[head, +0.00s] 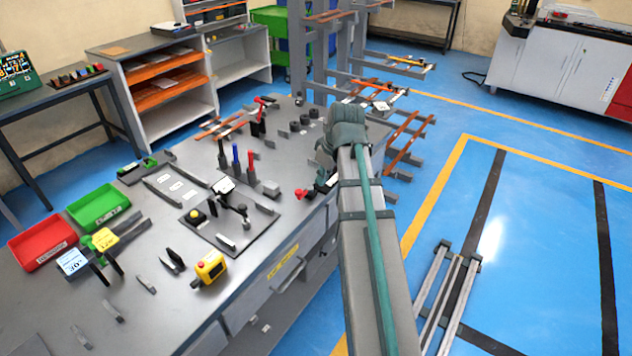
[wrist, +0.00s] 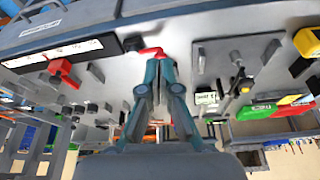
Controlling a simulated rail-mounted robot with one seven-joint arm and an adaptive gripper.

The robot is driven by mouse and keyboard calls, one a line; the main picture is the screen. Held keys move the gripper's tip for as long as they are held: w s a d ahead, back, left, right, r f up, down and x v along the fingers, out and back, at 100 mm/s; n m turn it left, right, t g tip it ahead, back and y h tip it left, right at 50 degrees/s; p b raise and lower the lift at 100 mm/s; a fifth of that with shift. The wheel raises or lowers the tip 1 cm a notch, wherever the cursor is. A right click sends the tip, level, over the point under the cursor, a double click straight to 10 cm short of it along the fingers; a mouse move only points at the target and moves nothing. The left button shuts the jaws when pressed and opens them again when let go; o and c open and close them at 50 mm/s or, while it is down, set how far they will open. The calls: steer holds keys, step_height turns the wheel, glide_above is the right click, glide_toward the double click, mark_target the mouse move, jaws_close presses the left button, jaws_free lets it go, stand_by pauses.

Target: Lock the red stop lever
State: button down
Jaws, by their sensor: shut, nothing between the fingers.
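A red lever (head: 300,193) shows at the front edge of the grey workbench, left of my gripper (head: 322,170) in the head view. In the wrist view the red lever (wrist: 152,51) lies right at the tips of my gripper (wrist: 160,62), beside the end of a black bar with a white label strip. The fingers are shut with nothing between them. Whether the tips touch the lever or sit just beside it I cannot tell. My arm hides part of the bench edge in the head view.
Another red-handled piece (head: 259,101) stands farther back on the bench. Blue, black and red upright handles (head: 237,158) and a black plate with a yellow knob (head: 196,215) are left of my gripper. A yellow device (head: 209,268) and red and green trays (head: 97,207) lie nearer.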

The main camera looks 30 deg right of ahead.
steer(key=p+x, duration=0.1)
steer(key=x, duration=0.2)
steer(key=w+p+x, duration=0.1)
steer(key=x, duration=0.2)
steer(key=w+p+x, duration=0.1)
steer(key=x, duration=0.3)
steer(key=shift+w+a+r, duration=0.15)
steer(key=shift+a+r, duration=0.1)
steer(key=shift+a, duration=0.05)
steer(key=shift+w+a+f, duration=0.2)
steer(key=shift+w+a, duration=0.05)
steer(key=shift+w, duration=0.4)
